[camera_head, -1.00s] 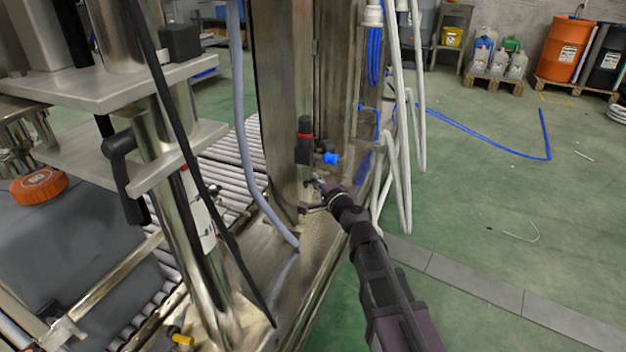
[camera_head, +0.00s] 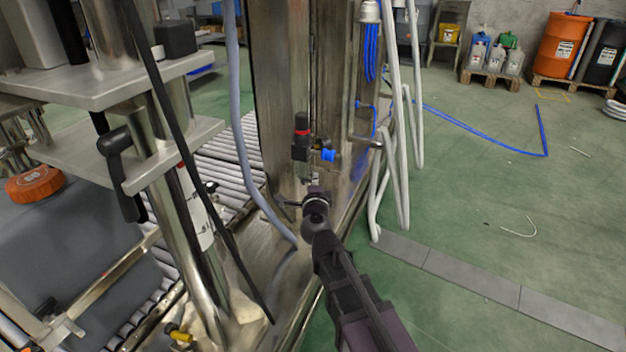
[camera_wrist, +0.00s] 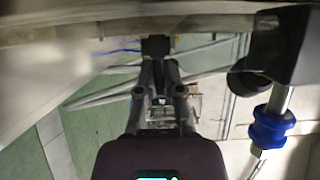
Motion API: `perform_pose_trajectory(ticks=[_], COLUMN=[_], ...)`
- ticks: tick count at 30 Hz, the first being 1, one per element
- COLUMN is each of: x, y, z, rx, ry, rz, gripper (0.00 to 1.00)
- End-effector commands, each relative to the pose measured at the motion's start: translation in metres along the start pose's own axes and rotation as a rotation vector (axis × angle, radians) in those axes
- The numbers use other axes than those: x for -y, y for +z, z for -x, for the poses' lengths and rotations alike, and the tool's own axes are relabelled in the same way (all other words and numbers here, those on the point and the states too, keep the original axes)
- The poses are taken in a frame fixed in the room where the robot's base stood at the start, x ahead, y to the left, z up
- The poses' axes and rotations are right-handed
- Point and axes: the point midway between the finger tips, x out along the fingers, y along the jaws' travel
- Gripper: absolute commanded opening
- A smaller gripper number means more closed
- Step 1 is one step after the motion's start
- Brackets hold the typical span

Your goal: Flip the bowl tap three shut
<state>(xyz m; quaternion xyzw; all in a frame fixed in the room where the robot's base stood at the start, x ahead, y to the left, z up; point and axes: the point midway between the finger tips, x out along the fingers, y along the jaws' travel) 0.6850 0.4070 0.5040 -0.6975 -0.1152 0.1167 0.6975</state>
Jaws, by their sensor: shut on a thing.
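A black filter unit with a red ring (camera_head: 302,130) hangs on the steel column, with a blue fitting (camera_head: 328,155) at its lower right. My gripper (camera_head: 313,184) is just below this unit, seen from behind, so its fingertips are mostly hidden in the head view. In the wrist view, my gripper (camera_wrist: 158,68) has its two fingers close together at a small dark block (camera_wrist: 155,45), and it is shut on it. The block may be the tap's handle; I cannot tell for certain. A black body with a blue ring (camera_wrist: 270,125) stands to the right of the fingers, apart from them.
The steel column (camera_head: 278,100) stands close behind my gripper. A grey hose (camera_head: 245,150) runs down to its left, and white pipes (camera_head: 402,130) stand to its right. A roller conveyor (camera_head: 232,160) lies at left. Green floor (camera_head: 480,210) is open at right.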

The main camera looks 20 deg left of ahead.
Motion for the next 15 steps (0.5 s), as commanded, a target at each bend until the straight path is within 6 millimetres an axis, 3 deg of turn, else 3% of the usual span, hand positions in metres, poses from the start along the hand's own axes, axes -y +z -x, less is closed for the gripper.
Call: perform_pose_trajectory(ticks=[15], x=[0.0005], y=[0.0053], z=[0.0081], rx=[-0.320], ry=[-0.001], rz=[0.000], gripper=[0.00])
